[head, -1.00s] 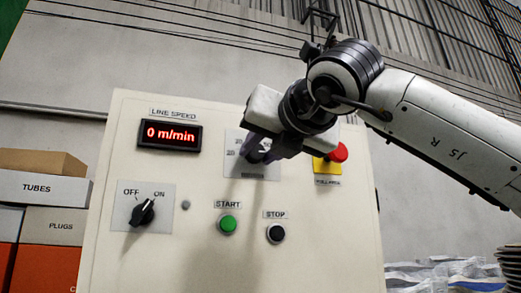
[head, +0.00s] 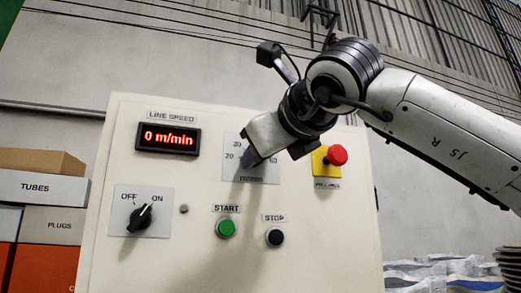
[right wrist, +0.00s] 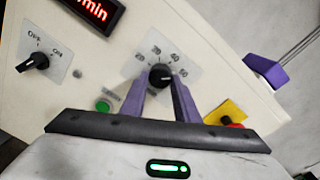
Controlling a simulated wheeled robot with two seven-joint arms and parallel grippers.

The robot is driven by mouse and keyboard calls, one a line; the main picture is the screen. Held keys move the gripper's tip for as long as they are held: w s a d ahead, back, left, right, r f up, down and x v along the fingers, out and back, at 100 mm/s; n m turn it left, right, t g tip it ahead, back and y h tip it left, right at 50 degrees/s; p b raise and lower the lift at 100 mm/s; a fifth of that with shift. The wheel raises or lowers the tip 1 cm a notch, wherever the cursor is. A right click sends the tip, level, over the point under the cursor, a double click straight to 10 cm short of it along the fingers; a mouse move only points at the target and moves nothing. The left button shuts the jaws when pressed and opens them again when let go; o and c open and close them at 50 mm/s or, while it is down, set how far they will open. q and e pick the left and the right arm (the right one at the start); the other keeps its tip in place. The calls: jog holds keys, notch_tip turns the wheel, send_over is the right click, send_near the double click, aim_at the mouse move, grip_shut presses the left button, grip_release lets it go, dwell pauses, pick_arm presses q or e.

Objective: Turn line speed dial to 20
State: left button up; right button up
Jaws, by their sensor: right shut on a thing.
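The dial's pointer is too unclear to read. The red display (head: 168,138) above left reads 0 m/min.
On the same cream panel (head: 130,260) are an OFF/ON switch (head: 140,217) turned toward ON, a green START button (head: 227,228), a black STOP button (head: 275,236) and a red emergency button (head: 337,155) close right of my gripper. Boxes (head: 40,188) stand at left.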

jog(key=shift+a+r+n+t+h+p, duration=0.2)
jog(key=shift+n+p, duration=1.1)
jog(key=shift+n, duration=3)
jog(key=shift+d+f+n+t+h+p, duration=0.2)
jog(key=shift+n+p, duration=1.05)
jog(key=shift+n, duration=3.05)
jog(key=shift+a+r+n+h+p, duration=0.25)
jog(key=shift+n+p, duration=1.05)
jog(key=shift+n, duration=3)
jog(key=o, duration=1)
jog(key=shift+s, duration=0.1)
jog(key=shift+o, duration=0.2)
jog(key=b+v, duration=0.3)
jog(key=v, duration=0.7)
jog(key=shift+s, duration=0.15)
